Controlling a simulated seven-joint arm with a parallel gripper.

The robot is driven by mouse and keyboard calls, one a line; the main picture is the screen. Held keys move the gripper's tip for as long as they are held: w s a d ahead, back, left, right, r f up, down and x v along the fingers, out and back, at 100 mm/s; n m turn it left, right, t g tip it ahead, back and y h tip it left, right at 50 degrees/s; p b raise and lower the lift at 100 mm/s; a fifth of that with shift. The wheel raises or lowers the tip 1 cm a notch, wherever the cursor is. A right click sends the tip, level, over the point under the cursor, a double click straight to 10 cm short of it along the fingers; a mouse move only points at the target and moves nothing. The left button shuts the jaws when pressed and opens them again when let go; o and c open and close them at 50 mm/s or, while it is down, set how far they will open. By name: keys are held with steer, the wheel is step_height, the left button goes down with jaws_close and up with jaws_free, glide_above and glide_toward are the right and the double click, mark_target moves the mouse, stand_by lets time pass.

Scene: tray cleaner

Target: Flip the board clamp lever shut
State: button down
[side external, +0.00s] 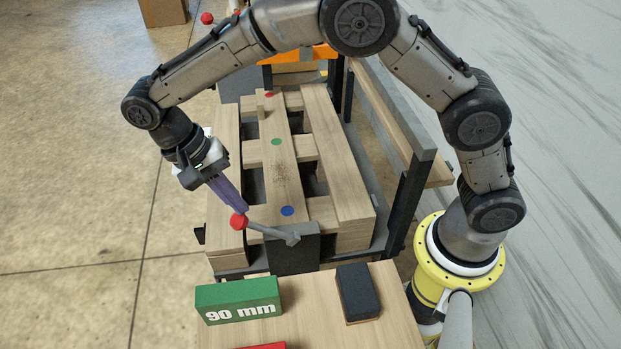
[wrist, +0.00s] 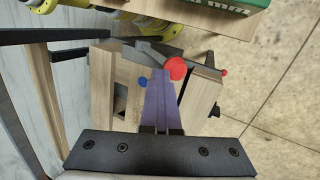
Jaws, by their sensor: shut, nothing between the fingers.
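The clamp lever (side external: 269,232) is a grey bar with a red ball knob (side external: 238,221) at its left end. It is pivoted on a dark clamp block (side external: 293,254) at the near end of the wooden boards. My gripper (side external: 236,208) is shut and empty, its purple fingers pointing down at the red knob. The fingertips look to be at or right beside the knob; I cannot tell whether they touch. In the wrist view the red knob (wrist: 176,68) lies just beyond the tips of my gripper (wrist: 162,72), slightly right, with the grey lever (wrist: 150,50) running up left.
Pallet boards (side external: 337,170) carry blue (side external: 287,211), green (side external: 276,142) and red dots. A near wooden table holds a green "90 mm" block (side external: 238,301) and a black block (side external: 357,292). Dark posts (side external: 409,203) stand right of the boards. Open floor lies left.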

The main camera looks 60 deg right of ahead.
steer(key=w+a+f, duration=0.2)
steer(key=shift+f, duration=0.35)
steer(key=shift+s+f, duration=0.15)
stand_by(0.5)
steer(key=shift+d, duration=0.1)
steer(key=w+v, duration=0.1)
steer(key=v, duration=1.2)
steer(key=shift+f, duration=0.1)
